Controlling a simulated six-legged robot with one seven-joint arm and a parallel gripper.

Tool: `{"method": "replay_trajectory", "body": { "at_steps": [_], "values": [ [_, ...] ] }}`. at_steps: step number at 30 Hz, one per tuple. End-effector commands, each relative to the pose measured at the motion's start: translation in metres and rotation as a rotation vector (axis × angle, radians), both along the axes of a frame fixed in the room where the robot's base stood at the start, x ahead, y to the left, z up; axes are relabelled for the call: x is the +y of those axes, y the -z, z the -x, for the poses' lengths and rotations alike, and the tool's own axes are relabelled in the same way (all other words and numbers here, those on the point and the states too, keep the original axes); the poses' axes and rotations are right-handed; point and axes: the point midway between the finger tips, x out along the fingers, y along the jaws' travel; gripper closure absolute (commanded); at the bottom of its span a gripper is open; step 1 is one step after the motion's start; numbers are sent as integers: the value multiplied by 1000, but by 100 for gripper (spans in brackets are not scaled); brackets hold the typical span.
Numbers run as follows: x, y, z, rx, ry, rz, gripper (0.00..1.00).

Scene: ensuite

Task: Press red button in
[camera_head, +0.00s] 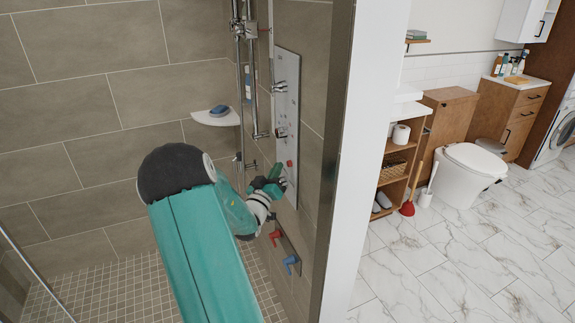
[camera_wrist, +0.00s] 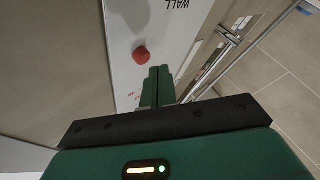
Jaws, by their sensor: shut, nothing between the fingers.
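The red button (camera_wrist: 140,54) is a round knob on the white panel in the wrist view. In the head view it is a small red spot (camera_head: 290,163) on the shower panel (camera_head: 286,101). My gripper (camera_wrist: 159,72) is shut and empty, its green fingers together. In the wrist view the fingertips appear just below and right of the button, with a small visible gap. In the head view my gripper (camera_head: 276,177) is close to the panel, just below the button. Whether the fingertips touch the panel cannot be told.
A red lever (camera_head: 275,237) and a blue lever (camera_head: 291,264) are on a plate below the panel. Metal shower pipes (camera_head: 250,75) and a corner shelf (camera_head: 216,116) stand behind. A white wall edge (camera_head: 368,150) is to the right. The tiled shower floor (camera_head: 110,285) looks clear.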

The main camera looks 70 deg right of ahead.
Motion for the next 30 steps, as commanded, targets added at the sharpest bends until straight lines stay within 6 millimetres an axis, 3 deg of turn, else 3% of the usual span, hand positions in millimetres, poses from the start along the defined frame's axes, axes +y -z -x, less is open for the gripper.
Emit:
{"method": "replay_trajectory", "body": {
  "at_steps": [30],
  "values": [
    [-6, 0, 6, 0, 0, 0, 100]
  ]
}}
